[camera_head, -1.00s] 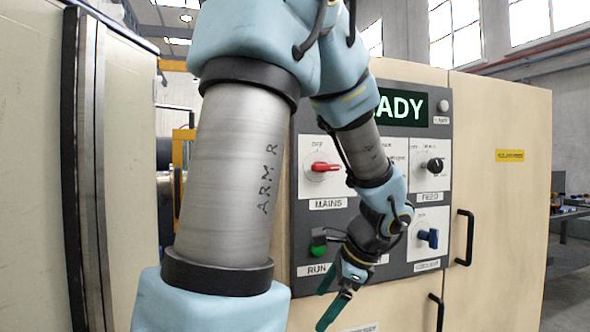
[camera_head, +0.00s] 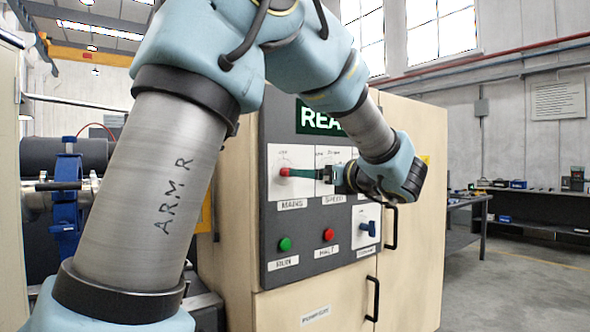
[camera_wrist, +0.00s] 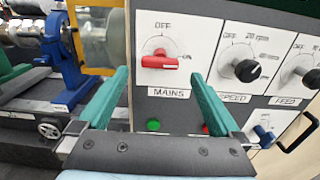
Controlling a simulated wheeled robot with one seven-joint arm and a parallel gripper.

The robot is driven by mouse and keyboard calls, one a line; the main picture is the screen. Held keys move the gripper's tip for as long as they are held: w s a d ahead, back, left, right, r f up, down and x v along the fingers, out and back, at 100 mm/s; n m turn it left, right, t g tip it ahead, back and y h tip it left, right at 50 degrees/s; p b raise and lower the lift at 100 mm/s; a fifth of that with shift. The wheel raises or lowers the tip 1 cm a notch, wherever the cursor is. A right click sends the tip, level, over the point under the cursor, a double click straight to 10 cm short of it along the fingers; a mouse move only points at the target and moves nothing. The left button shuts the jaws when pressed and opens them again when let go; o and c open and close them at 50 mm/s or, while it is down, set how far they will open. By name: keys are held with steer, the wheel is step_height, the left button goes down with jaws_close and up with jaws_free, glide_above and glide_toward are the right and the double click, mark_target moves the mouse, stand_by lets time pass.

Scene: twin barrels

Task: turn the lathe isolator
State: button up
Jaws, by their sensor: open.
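The red MAINS switch (camera_wrist: 160,62), likely the lathe isolator, is on a white plate on the grey control panel (camera_head: 320,248). Its handle lies level, with OFF printed above and a small mark, hard to read, at its right. In the head view the red switch (camera_head: 284,172) shows at the tip of my green fingers. My gripper (camera_wrist: 160,74) is open, pointing at the panel. In the wrist view the switch appears between the two fingers. I cannot tell whether they touch it. In the head view my gripper (camera_head: 302,173) reaches from the right.
The black SPEED knob (camera_wrist: 246,70) and FEED knob (camera_wrist: 311,78) sit to the right. Below are a green button (camera_head: 285,244), a red button (camera_head: 328,235) and a blue switch (camera_head: 368,228). Black door handles (camera_head: 391,228) stick out. A lathe (camera_head: 65,190) stands left.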

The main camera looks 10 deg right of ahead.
steer(key=p+x, duration=0.1)
steer(key=x, duration=0.5)
steer(key=shift+w, duration=0.25)
steer(key=shift+a, duration=0.1)
steer(key=c, duration=1.2)
steer(key=shift+f, duration=0.1)
steer(key=shift+c, duration=0.2)
